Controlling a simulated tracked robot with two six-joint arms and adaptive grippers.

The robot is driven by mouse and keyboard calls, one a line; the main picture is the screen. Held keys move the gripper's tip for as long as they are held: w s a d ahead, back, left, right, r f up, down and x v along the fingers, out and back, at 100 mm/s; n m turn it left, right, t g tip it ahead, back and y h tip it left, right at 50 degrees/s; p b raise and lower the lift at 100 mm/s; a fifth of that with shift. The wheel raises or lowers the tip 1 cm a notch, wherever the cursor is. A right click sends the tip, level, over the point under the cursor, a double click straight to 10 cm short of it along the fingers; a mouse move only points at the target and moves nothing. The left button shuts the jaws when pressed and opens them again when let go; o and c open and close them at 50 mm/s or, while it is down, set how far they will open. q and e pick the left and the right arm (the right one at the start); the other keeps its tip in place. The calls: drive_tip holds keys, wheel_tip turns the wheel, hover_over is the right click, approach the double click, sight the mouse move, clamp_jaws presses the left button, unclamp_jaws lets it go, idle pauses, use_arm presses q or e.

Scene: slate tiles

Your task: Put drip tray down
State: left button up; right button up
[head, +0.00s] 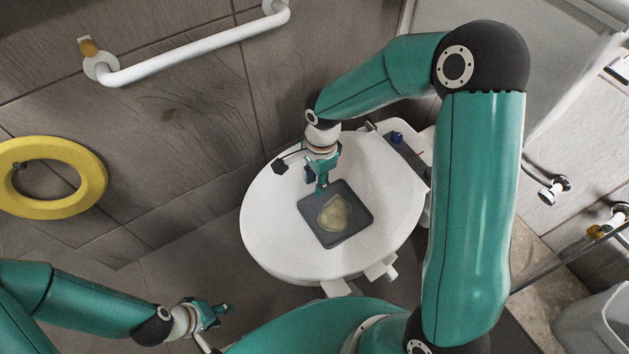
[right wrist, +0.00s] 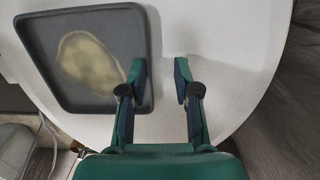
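The drip tray (head: 319,232) is a dark grey, shallow square tray with a yellowish puddle in it. It lies flat on the closed white toilet lid (head: 275,238), and it also shows in the right wrist view (right wrist: 48,80). My right gripper (head: 322,190) is at the tray's upper edge in the head view. In the right wrist view its fingers (right wrist: 160,72) are apart, one over the tray's edge and the other over bare lid. I cannot tell whether a finger touches the tray. My left gripper (head: 222,312) hangs empty at lower left, away from the tray; its opening is unclear.
A white grab bar (head: 190,54) is on the tiled wall. A yellow ring (head: 88,188) hangs at the left. A blue-topped item (head: 397,137) is behind the lid. A grey bin (head: 590,325) stands at lower right. Bare lid surrounds the tray.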

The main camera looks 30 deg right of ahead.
wheel_tip(320, 180, up, 11)
drive_tip(key=d+p, duration=0.1)
drive_tip(key=p, duration=0.2)
drive_tip(key=shift+w+r, duration=0.15)
drive_tip(key=shift+w, duration=0.05)
